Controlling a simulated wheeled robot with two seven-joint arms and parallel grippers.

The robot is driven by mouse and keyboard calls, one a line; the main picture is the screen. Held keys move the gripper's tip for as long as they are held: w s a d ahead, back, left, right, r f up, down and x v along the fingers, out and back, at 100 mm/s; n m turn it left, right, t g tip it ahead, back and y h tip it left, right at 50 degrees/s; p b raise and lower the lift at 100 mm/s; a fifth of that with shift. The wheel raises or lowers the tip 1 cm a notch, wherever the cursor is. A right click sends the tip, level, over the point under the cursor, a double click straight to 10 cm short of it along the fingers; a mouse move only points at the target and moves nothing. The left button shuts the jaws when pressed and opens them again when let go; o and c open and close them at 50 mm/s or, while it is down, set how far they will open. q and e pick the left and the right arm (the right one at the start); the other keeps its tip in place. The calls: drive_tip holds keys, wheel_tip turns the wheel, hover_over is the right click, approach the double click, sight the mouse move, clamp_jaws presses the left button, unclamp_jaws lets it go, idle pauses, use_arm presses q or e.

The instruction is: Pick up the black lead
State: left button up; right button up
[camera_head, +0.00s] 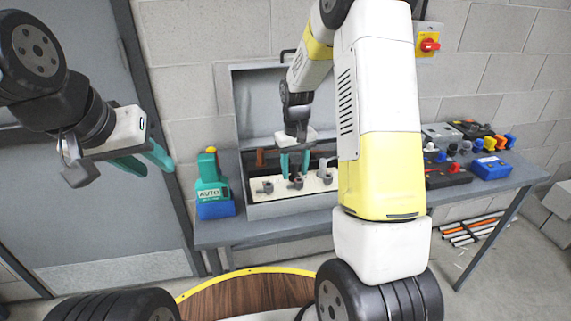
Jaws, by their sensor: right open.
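My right gripper (294,166) points down with its teal fingers apart, over an open grey case (290,209) on the bench. Its fingertips are close to dark fittings (297,181) on the case's pale panel; I cannot tell whether they touch. No lead is clearly visible between the fingers. Small dark plugs (465,147) stand among coloured ones at the right of the bench; I cannot tell whether one is the black lead. My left gripper (147,161) is at the left in front of the grey door, fingers apart and empty.
A green and blue tester marked AUTO (212,190) stands left of the case. A black box (447,175) and a blue device (490,167) lie on the right of the bench (225,232). A red switch (429,45) is on the wall. My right arm hides the bench's middle.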

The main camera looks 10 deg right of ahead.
drive_tip(key=shift+c, duration=0.3)
clamp_jaws()
drive_tip(key=shift+r, duration=0.1)
